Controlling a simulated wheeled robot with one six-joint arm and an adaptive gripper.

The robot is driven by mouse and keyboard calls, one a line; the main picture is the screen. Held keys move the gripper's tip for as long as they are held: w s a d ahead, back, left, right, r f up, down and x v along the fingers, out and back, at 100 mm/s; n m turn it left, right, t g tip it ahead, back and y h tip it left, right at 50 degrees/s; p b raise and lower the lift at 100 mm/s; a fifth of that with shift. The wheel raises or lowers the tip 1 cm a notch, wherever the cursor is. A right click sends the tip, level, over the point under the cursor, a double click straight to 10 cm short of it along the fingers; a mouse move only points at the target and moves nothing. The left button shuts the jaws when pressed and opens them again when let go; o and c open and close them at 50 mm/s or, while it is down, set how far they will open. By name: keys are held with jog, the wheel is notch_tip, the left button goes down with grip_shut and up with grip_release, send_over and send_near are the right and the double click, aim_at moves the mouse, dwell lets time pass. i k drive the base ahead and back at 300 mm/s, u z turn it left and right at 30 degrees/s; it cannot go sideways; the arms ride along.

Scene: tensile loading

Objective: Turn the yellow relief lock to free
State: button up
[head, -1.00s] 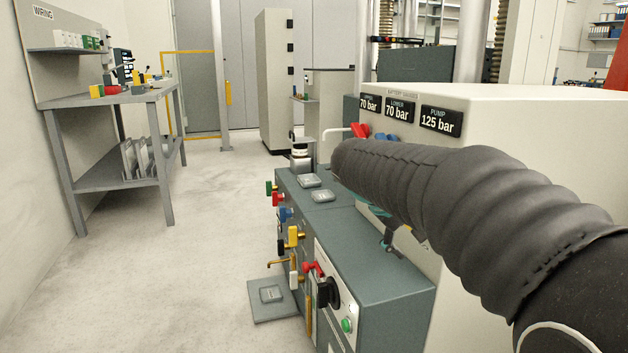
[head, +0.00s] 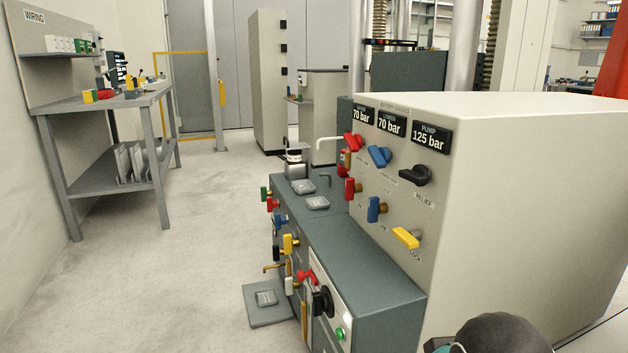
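The yellow relief lock (head: 406,238) is a yellow lever handle on a brass stem, low on the beige panel of the gauge cabinet. Nothing covers the lock in the head view. Only a dark rounded part of my arm shows at the bottom edge, with a bit of teal, below and right of the lock and apart from it. My gripper's fingers are not visible.
Red (head: 352,142) and blue (head: 379,156) handles sit left of the relief knob, with more red and blue valves below. Displays above read 70, 70 and 125 bar. The dark green bench (head: 375,270) juts out below the panel, with several valves on its front.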

aim_at(410, 238)
jog(key=u, duration=0.1)
jog(key=k, duration=1.05)
jog(key=z, duration=0.75)
jog(key=i, duration=0.6)
jog(key=u, duration=0.1)
